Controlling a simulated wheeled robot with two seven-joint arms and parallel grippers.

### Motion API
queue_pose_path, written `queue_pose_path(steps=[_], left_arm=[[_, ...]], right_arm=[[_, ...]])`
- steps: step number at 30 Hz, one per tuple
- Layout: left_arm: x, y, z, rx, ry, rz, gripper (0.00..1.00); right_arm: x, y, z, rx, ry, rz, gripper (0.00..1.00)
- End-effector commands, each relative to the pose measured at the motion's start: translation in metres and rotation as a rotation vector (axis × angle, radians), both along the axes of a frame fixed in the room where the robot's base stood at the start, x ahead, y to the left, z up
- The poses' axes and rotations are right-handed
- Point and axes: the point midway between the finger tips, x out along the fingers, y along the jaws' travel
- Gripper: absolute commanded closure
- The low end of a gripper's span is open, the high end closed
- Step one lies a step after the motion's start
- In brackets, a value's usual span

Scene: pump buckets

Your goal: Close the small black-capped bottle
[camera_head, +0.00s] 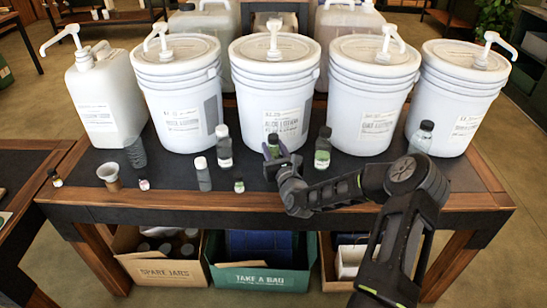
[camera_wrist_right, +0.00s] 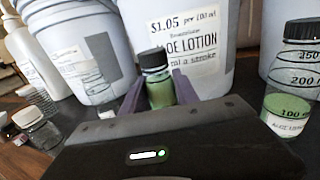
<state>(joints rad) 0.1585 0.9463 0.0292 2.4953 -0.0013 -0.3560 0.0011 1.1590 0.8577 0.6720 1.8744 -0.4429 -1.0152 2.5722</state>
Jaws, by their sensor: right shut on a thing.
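A small bottle with a black cap and green contents (camera_wrist_right: 158,90) is between the fingers of my right gripper (camera_wrist_right: 158,92) in the right wrist view. The cap sits upright on top of the neck; I cannot tell whether it is tight. In the head view the bottle (camera_head: 273,140) stands in front of the middle white bucket, with my right gripper (camera_head: 276,152) shut around it from the front. The gripper hides its lower part. My left gripper is not in view.
White pump buckets (camera_head: 276,70) line the back of the table (camera_head: 300,205).

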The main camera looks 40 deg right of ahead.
Motion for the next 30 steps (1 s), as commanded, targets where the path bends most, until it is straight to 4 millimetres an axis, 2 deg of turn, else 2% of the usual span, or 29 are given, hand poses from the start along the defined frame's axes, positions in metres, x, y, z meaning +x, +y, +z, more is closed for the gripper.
queue_pose_path(steps=[4, 12, 24, 25, 30], left_arm=[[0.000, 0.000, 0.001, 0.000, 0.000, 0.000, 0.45], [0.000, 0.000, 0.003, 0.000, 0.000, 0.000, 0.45], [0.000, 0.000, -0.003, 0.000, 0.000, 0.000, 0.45], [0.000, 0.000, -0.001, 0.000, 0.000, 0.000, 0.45], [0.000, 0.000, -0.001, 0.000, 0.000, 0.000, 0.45]], right_arm=[[0.000, 0.000, -0.006, 0.001, 0.001, 0.000, 1.00], [0.000, 0.000, -0.036, 0.001, 0.000, 0.001, 1.00], [0.000, 0.000, -0.042, 0.000, -0.001, 0.000, 1.00], [0.000, 0.000, -0.041, 0.000, 0.000, 0.000, 0.62], [0.000, 0.000, -0.040, 0.000, 0.001, 0.000, 0.48]])
